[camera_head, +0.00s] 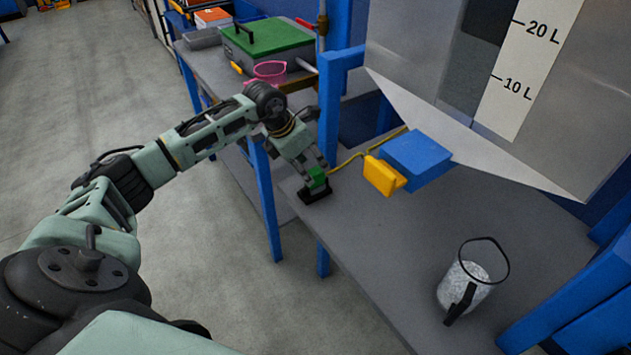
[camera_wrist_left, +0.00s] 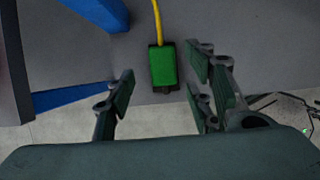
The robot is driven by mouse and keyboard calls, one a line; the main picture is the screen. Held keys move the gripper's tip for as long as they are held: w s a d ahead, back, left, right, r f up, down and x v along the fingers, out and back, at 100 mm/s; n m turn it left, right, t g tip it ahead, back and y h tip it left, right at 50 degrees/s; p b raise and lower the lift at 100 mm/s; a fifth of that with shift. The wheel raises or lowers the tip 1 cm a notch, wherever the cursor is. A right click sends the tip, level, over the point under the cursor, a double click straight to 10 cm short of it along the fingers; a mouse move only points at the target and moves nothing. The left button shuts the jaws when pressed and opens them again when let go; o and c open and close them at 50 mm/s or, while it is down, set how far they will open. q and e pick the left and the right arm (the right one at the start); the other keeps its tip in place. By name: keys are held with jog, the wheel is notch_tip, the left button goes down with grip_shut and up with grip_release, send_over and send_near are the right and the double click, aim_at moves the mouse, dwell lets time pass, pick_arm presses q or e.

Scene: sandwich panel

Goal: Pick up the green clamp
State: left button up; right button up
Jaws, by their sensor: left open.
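The green clamp (camera_head: 317,178) sits on a small black base near the left front corner of the grey table. In the left wrist view the clamp (camera_wrist_left: 163,67) is a green block with black edges, with a yellow cord running up from it. My left gripper (camera_head: 313,176) is over the clamp in the head view. In the left wrist view the gripper (camera_wrist_left: 160,95) is open, its fingers spread on either side of the clamp with gaps between. My right gripper is not in view.
A blue box (camera_head: 417,158) with a yellow part (camera_head: 384,176) is right of the clamp. A pink basket (camera_head: 269,72) and green-lidded box (camera_head: 268,37) are on the bench behind.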

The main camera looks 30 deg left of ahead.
aim_at(314, 171)
pick_arm(q)
jog(key=b+x, duration=0.1)
jog(key=x, duration=0.2)
jog(key=shift+w+d+f+b, duration=0.1)
jog(key=shift+d+f+b, duration=0.1)
jog(key=shift+d+b, duration=0.1)
jog(key=shift+w+f+b, duration=0.25)
jog(key=shift+f+b, duration=0.05)
jog(key=shift+f, duration=0.15)
jog(key=c, duration=0.9)
grip_shut()
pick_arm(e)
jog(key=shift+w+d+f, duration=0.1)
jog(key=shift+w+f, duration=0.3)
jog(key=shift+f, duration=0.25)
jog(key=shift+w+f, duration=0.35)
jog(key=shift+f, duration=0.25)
